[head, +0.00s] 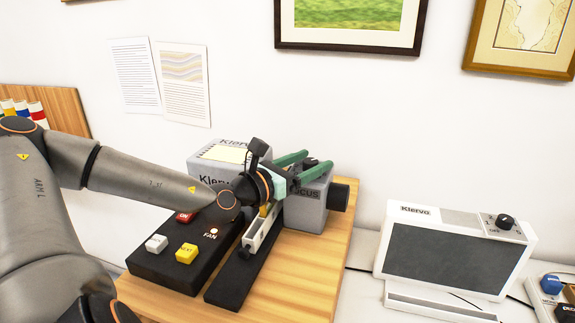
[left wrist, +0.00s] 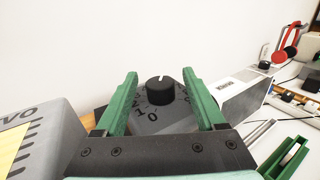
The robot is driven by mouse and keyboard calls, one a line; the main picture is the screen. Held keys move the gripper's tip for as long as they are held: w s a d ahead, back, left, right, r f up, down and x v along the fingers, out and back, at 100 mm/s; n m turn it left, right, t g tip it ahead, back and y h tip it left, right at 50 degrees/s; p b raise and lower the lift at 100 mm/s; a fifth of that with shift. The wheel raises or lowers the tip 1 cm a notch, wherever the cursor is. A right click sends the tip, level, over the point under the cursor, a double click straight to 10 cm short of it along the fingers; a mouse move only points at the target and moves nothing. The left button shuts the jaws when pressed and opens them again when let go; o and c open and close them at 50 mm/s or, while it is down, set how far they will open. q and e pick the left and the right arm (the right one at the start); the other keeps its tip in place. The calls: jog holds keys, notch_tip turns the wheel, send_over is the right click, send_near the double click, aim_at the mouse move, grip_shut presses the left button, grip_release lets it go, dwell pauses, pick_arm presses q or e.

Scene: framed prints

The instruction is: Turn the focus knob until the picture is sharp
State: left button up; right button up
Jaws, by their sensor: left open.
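The grey focus box (head: 308,208), with letters ending in "OCUS", stands on the wooden table beside a grey Klervo unit (head: 202,163). My left gripper (head: 312,158) is above the box. Its open green fingers also show in the left wrist view (left wrist: 163,100), one on each side of the knob with gaps. No projected picture shows. My right gripper is not in view.
A black panel (head: 167,262) with red, white and yellow buttons lies under my left arm. A Klervo device with a dark grey screen (head: 430,262) stands to the right. Framed prints (head: 350,46) and paper sheets (head: 133,78) hang on the wall. The table's front right (head: 305,265) is clear.

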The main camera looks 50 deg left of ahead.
pick_arm(q)
jog(key=s+p, duration=0.1)
jog(key=s, duration=1.1)
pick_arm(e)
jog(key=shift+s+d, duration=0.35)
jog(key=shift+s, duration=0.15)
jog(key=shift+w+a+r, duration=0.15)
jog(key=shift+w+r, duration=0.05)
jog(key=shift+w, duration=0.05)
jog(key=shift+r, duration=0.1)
